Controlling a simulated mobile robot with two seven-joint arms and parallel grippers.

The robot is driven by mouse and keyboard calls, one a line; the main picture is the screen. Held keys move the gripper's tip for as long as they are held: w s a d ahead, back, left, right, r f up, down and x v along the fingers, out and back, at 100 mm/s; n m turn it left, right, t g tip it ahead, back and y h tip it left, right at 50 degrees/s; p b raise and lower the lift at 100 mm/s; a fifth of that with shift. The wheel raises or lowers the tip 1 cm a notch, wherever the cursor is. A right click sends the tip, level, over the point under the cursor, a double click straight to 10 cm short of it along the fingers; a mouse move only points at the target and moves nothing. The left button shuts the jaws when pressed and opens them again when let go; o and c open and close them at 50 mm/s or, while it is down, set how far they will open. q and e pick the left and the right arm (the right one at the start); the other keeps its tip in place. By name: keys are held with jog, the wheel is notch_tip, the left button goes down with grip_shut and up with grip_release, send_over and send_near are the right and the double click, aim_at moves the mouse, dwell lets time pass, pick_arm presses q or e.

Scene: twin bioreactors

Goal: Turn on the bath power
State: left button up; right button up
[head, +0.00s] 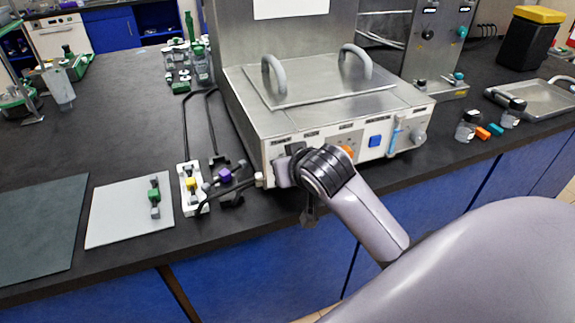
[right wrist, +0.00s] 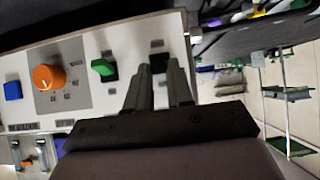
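The bath (head: 330,115) is a steel box with a lidded top and a pale front panel (head: 392,140) of controls. In the right wrist view the panel shows a blue button (right wrist: 13,91), an orange knob (right wrist: 48,77), a green switch (right wrist: 103,68) and a dark switch (right wrist: 158,61). My right gripper (right wrist: 160,72) is at the panel's left end in the head view, its two fingers slightly apart. Its fingertips are on either side of the dark switch; contact is unclear. The panel labels are unreadable. My left gripper is not in view.
A white clamp base (head: 192,188) and a dark one with a purple part (head: 226,176) stand left of the bath, near the gripper. A pale mat (head: 115,215) lies further left. Bottles (head: 467,126) and a metal tray (head: 535,98) are on the right.

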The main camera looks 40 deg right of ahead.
jog(key=o, duration=0.3)
jog(key=shift+s+r, duration=0.1)
jog(key=v, duration=0.6)
jog(key=shift+s+r, duration=0.25)
jog(key=shift+s, duration=0.05)
jog(key=shift+a+f, duration=0.1)
jog(key=shift+a, duration=0.05)
jog(key=s+a+f+n+y, duration=0.2)
jog(key=a+f+n, duration=0.15)
jog(key=f, duration=1.05)
jog(key=s+a+f+y, duration=0.1)
jog(key=s+a+f, duration=0.1)
jog(key=s+f, duration=0.3)
jog(key=s+a+f+n+y, duration=0.1)
jog(key=s+a+f, duration=0.1)
jog(key=s+f, duration=0.4)
notch_tip(320, 180, down, 2)
jog(key=shift+a+f+y, duration=0.15)
jog(key=shift+a+y, duration=0.15)
jog(key=shift+a, duration=0.1)
